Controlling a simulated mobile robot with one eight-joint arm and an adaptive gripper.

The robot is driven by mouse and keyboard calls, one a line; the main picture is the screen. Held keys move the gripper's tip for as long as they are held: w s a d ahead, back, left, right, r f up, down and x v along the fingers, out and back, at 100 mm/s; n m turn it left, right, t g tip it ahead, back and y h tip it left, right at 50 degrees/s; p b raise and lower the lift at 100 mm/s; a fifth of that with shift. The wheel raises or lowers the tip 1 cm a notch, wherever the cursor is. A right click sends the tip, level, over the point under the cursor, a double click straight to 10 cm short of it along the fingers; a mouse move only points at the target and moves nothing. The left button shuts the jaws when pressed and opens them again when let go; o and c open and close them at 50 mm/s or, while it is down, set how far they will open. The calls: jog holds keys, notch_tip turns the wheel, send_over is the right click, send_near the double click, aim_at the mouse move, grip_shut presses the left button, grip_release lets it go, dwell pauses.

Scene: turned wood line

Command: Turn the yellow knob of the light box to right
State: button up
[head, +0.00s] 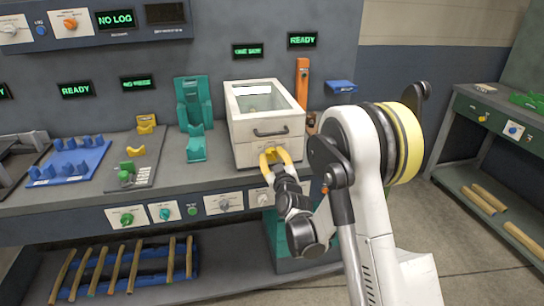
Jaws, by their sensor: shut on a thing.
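The light box (262,113) is a white box with a window in its sloping top and a dark handle (270,132) on its front. It stands on the grey bench, right of centre. My gripper (275,154) is at its lower front, below the handle, with yellow curved fingers. The fingers are shut around the yellow knob (275,150), which is small and mostly hidden between them. Its exact angle cannot be told.
Displays (302,40) on the back panel read "READY" and "NO LOG". Left on the bench are a teal holder (193,103), yellow and green pieces and a blue rack (68,164). Control panels line the bench front. Wooden rods lie below.

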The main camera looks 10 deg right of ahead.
jog(key=shift+m, duration=1.9)
jog(key=shift+d+m, duration=0.1)
jog(key=shift+m, duration=6.1)
jog(key=o, duration=1.2)
jog(key=shift+f, duration=0.1)
